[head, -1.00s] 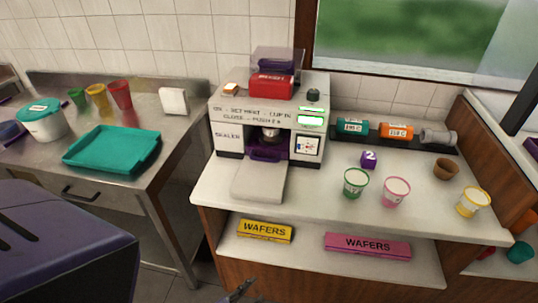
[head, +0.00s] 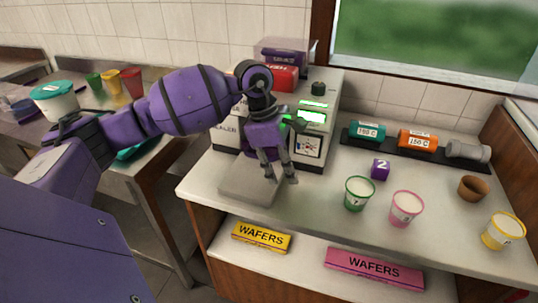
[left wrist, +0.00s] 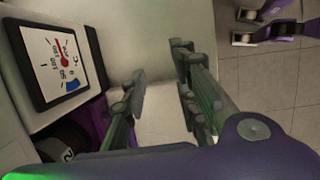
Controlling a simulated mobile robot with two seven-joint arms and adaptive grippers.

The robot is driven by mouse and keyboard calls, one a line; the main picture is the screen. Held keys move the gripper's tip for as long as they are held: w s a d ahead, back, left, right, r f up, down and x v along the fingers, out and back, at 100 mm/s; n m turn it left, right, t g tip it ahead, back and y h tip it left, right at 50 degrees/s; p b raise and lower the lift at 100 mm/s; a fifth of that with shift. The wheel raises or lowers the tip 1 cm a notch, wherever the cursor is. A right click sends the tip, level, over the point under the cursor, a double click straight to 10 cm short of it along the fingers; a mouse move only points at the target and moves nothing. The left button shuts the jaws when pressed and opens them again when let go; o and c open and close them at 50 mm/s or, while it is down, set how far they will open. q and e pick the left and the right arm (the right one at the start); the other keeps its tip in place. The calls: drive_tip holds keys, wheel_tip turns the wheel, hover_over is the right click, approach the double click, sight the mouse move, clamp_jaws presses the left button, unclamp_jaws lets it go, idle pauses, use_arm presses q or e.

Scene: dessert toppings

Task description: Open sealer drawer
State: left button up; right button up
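The sealer (head: 311,148) is a white machine on the counter with a red block on top and a lit green display. Its lower front is largely hidden behind my left arm. A flat grey slab (head: 245,183) projects from its front over the counter; I cannot tell whether it is the drawer. My left gripper (head: 279,180) points down in front of the sealer, with its fingers apart, over or beside the slab's right side. In the left wrist view, the gripper (left wrist: 160,92) has nothing visible between its fingers. The sealer's dial panel (left wrist: 62,58) is at the left there.
To the right stand a purple cube (head: 380,169), a green cup (head: 359,194), a pink cup (head: 406,208), a brown cup (head: 473,187) and a yellow cup (head: 503,231). Wafer boxes (head: 262,237) lie on the shelf below. A teal tray (head: 133,152) is partly hidden behind my left arm.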

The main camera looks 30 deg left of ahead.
use_arm(q)
drive_tip(key=w+a+r+y, duration=0.35)
drive_tip(key=a+r, duration=0.25)
drive_tip(key=a, duration=0.2)
drive_tip(key=shift+t, duration=0.4)
drive_tip(key=shift+w+a+f, duration=0.15)
drive_tip(key=shift+a+f, duration=0.05)
drive_tip(key=shift+f, duration=1.55)
drive_tip(key=shift+w+a+f, duration=0.1)
drive_tip(key=shift+a+f, duration=0.05)
drive_tip(key=shift+f, duration=1.6)
clamp_jaws()
